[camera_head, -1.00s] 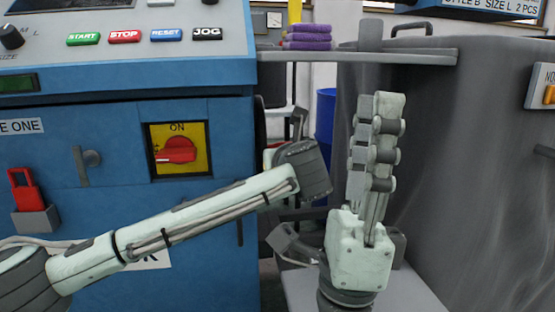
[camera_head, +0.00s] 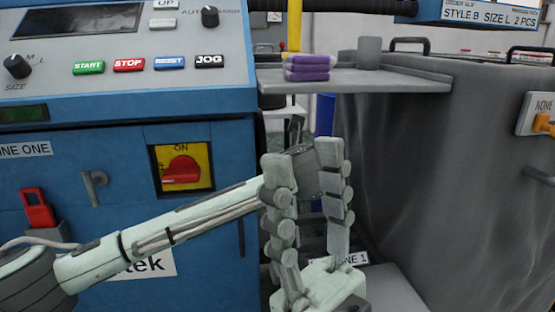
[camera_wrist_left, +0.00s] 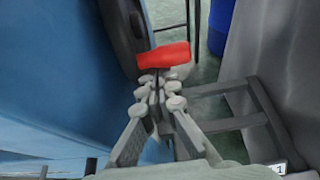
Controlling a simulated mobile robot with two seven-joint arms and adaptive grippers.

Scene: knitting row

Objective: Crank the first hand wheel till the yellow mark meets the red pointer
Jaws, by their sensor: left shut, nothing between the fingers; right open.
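In the left wrist view a red, rounded grip-like piece (camera_wrist_left: 163,55) sticks out beside a dark disc-like part (camera_wrist_left: 122,30), seen nearly edge-on against the blue machine. I cannot tell whether the disc is the first hand wheel. No yellow mark shows. My left gripper (camera_wrist_left: 157,78) is shut and empty, its fingertips just below the red piece in the picture; contact cannot be told. In the head view my left arm reaches in from the left, and its gripper is hidden behind my right one. My right gripper (camera_head: 304,160) is open and empty, pointing up.
The blue machine (camera_head: 120,225) has a red switch (camera_head: 181,170) on a yellow plate. A grey shelf (camera_head: 400,86) carries purple folded items (camera_head: 306,68). A large grey bin-like body (camera_head: 430,170) stands right. A blue drum (camera_wrist_left: 220,25) is behind.

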